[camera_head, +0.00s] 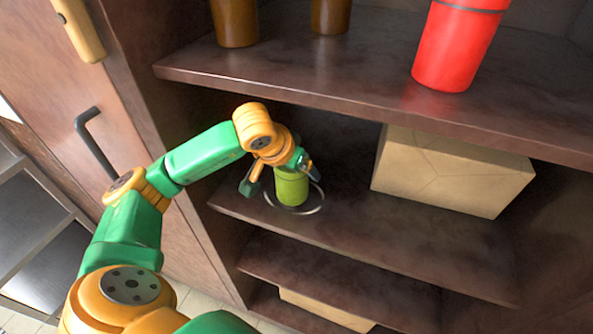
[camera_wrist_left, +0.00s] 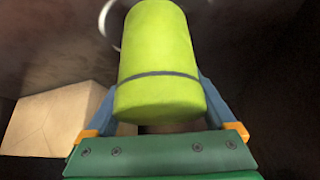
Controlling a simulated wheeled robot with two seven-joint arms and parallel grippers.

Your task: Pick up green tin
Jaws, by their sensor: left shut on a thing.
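The green tin (camera_head: 291,187) is a cylinder with a dark band and stands on the middle shelf, within a pale ring marked there. In the left wrist view the green tin (camera_wrist_left: 158,55) fills the space between my fingers. My left gripper (camera_head: 285,178) is shut on the tin, with a finger on each side of it. In the left wrist view the left gripper (camera_wrist_left: 163,105) shows its blue fingers, partly hidden behind the tin. I cannot tell whether the tin is touching the shelf. My right gripper is not in view.
A cardboard box (camera_head: 450,172) stands right of the tin on the same shelf (camera_head: 400,240). The upper shelf (camera_head: 350,80) overhangs the arm and holds a red container (camera_head: 455,45) and two brown cups (camera_head: 235,22). A cabinet door with a dark handle (camera_head: 95,140) is at left.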

